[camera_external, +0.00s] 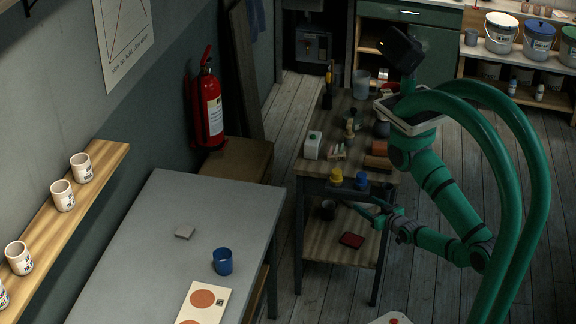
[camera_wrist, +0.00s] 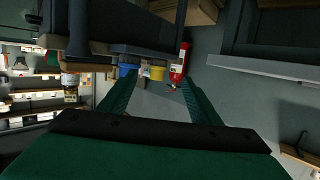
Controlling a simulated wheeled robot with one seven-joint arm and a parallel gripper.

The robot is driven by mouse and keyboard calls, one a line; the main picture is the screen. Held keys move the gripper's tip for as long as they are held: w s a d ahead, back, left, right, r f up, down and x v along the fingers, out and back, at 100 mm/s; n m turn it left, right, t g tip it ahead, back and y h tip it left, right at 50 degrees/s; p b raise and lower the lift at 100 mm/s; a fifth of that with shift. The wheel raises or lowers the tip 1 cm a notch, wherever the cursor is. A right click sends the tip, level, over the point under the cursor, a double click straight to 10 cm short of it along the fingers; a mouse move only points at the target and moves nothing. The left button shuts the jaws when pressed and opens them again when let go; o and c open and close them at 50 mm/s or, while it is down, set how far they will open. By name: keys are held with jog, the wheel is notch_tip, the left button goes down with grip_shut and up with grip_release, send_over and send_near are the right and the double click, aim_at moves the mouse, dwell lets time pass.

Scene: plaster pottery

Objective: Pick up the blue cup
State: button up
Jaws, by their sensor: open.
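The blue cup (camera_external: 222,262) stands upright on the grey table (camera_external: 190,210) in the external view, near its right edge. My gripper (camera_external: 372,213) is well to the right of the cup, beyond the table's edge, in front of the wooden worktable. It is open, with nothing visible between its fingers; the two green fingers stand apart in the wrist view (camera_wrist: 160,82). I cannot make out the blue cup in the wrist view.
A fire extinguisher (camera_external: 207,105) hangs on the wall.

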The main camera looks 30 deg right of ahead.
jog(key=o, duration=0.3)
jog(key=shift+o, duration=0.2)
